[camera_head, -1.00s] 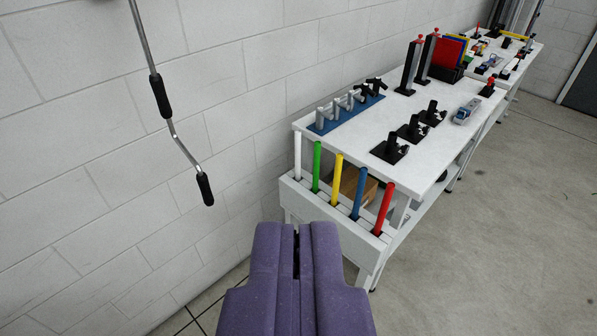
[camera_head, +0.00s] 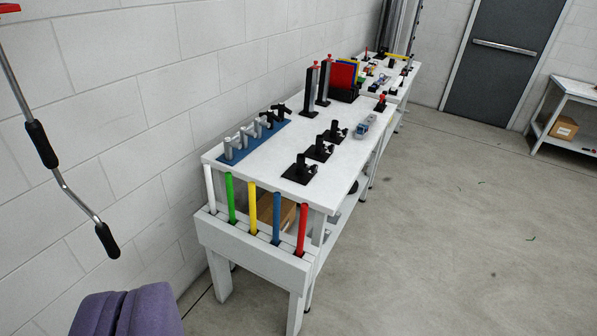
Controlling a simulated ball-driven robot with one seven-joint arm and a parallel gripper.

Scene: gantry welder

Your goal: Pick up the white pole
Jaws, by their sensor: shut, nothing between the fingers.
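The white pole (camera_head: 209,188) stands upright as the leftmost in a row of coloured poles in a white rack (camera_head: 250,252) at the near end of a workbench. Its lower end is hidden in the rack. The green pole (camera_head: 230,199) stands right beside it. My gripper (camera_head: 124,300) is purple, at the bottom left of the picture, partly cut off by the lower edge. It is shut and empty, apart from the rack and to its left in the picture.
Yellow (camera_head: 252,211), blue (camera_head: 277,218) and red (camera_head: 301,229) poles fill the rest of the row. The bench top (camera_head: 345,160) holds clamps and tools. A crank handle (camera_head: 72,190) hangs at the left.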

